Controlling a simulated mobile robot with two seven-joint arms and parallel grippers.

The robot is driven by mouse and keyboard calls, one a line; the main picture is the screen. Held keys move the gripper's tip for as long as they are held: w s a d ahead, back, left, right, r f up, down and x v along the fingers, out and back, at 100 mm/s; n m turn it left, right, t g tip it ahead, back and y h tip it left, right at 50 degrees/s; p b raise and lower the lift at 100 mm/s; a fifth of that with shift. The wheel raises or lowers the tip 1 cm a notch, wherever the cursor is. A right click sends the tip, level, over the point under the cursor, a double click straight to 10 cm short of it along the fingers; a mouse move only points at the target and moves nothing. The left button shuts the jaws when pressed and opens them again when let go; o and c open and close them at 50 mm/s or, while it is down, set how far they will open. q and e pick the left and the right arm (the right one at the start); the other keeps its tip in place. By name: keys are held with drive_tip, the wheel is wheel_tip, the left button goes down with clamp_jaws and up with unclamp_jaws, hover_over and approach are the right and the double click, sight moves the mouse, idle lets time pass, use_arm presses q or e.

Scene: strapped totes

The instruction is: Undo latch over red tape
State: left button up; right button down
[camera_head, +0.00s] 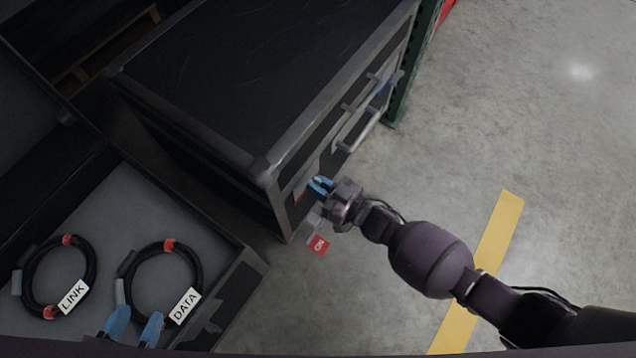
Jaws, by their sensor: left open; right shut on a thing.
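A closed black case (230,80) with grey metal edges stands in the upper middle. Its right-hand side carries a handle (362,130) and latch hardware. A small patch of red tape (300,193) shows near the case's front corner, beside my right gripper (320,186). That gripper has blue fingertips and is shut on the latch there; the fingers hide most of it. My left gripper (134,328) is open at the bottom left, above the open tray, in front of the cable coils and apart from the case.
A grey-lined open tray (225,309) holds a LINK coil (92,262) and a DATA coil (198,268). A red tag (318,245) shows below my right gripper. Blue tape (384,89) marks the case's farther end, near a green post (412,65). Clear floor lies right.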

drive_tip(key=shift+n, duration=0.6)
drive_tip(key=c, duration=1.2)
unclamp_jaws()
drive_tip(key=shift+c, duration=0.2)
drive_tip(key=shift+d, duration=0.1)
drive_tip(key=shift+s+d, duration=0.2)
drive_tip(key=shift+d, duration=0.05)
use_arm(q)
drive_tip(key=shift+s+d+g+p, duration=0.1)
drive_tip(key=shift+d+g+p, duration=0.3)
drive_tip(key=shift+p, duration=0.75)
use_arm(e)
drive_tip(key=v, duration=1)
use_arm(q)
drive_tip(key=shift+a+r, duration=0.15)
drive_tip(key=shift+a, duration=0.05)
